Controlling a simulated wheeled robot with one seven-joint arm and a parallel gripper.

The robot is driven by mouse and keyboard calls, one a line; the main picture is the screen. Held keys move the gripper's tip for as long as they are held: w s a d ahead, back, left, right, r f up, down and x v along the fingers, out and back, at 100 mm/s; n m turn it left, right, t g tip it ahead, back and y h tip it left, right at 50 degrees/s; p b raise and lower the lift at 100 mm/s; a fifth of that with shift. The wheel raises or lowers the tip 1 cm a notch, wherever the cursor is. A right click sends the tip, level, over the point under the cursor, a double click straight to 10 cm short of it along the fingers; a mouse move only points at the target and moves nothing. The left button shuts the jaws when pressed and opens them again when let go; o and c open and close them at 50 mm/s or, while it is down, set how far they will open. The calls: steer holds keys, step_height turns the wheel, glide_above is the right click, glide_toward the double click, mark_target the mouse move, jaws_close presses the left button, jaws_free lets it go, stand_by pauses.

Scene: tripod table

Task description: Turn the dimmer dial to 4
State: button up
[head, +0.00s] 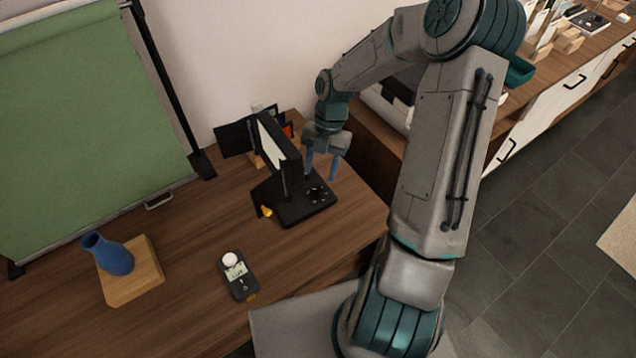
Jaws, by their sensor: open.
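A black light panel (277,145) stands upright on a black base (295,212) near the right end of the wooden table. The dimmer dial (316,193) is a small dark knob on the right part of that base, with pale marks around it. The marks are too small to read, so I cannot tell its setting. My gripper (321,174) points down with its two blue fingers apart and empty. It is just behind and above the dial, to the right of the panel, and seems not to touch the dial.
A yellow clip (266,211) is at the base's left side. A light meter (236,275) lies in front. A blue vase (108,255) stands on a wooden block (146,276) at left, before a green backdrop (85,120). Dark cards (237,138) stand behind the panel.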

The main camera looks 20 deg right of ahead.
mark_target(317, 189)
steer(key=x, duration=0.5)
steer(key=shift+f, duration=0.15)
steer(key=c, duration=1)
